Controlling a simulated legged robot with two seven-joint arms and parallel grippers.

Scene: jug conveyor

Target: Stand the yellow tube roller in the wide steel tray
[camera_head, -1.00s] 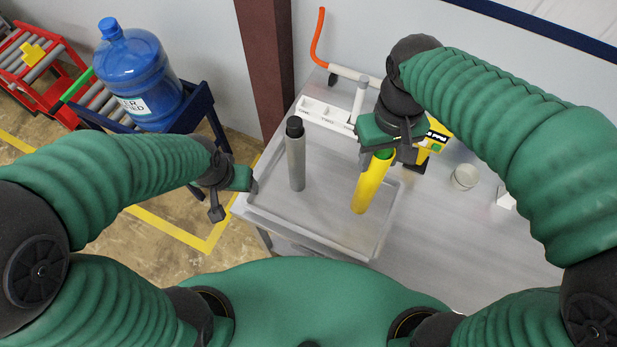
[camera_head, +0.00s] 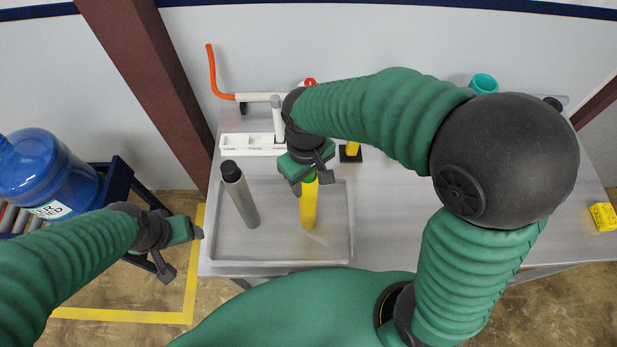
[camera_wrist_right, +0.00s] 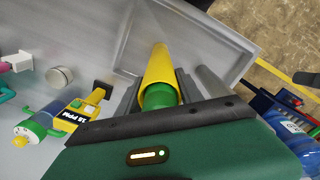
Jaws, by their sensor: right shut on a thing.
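The yellow tube roller (camera_head: 309,206) has a green end at the top and is upright over the wide steel tray (camera_head: 290,259). My right gripper (camera_head: 307,177) is shut on its upper end. In the right wrist view the yellow tube roller (camera_wrist_right: 158,68) lies between the fingers. I cannot tell whether its lower end touches the tray floor. A grey tube with a black top (camera_head: 242,198) stands in the tray to its left, apart from it. My left gripper (camera_head: 182,246) is open and empty, left of the tray above the floor.
A white labelled holder (camera_head: 245,144) and an orange-handled tool (camera_head: 213,75) are behind the tray. A yellow and black device (camera_wrist_right: 85,108) and a small round container (camera_wrist_right: 60,75) lie on the table. A yellow block (camera_head: 603,216) is far right.

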